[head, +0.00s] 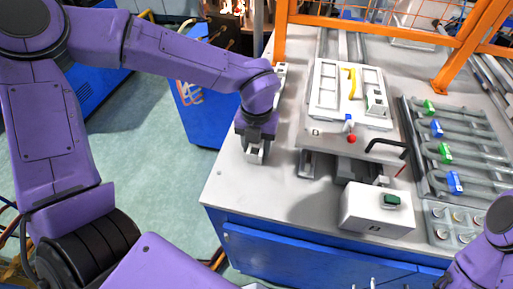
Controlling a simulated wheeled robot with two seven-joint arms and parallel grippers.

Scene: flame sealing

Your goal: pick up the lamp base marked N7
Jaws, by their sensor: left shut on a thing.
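My left gripper (256,154) points down at the left edge of the grey bench. It is shut on a small grey piece low between its fingers, mostly hidden by them; I cannot tell whether it touches the bench. I can read no N7 mark on it or elsewhere. Several grey bent tubes with green or blue ends lie in a rack (418,160) at the right. My right arm shows at the lower right corner, with its gripper out of view.
The grey bench (235,190) carries a white tray (335,115) with a yellow piece, a red knob (351,139), a black handle (388,147) and a white box with a green button (391,200). A plate with several round knobs (458,216) is at the right. An orange frame (280,35) stands behind.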

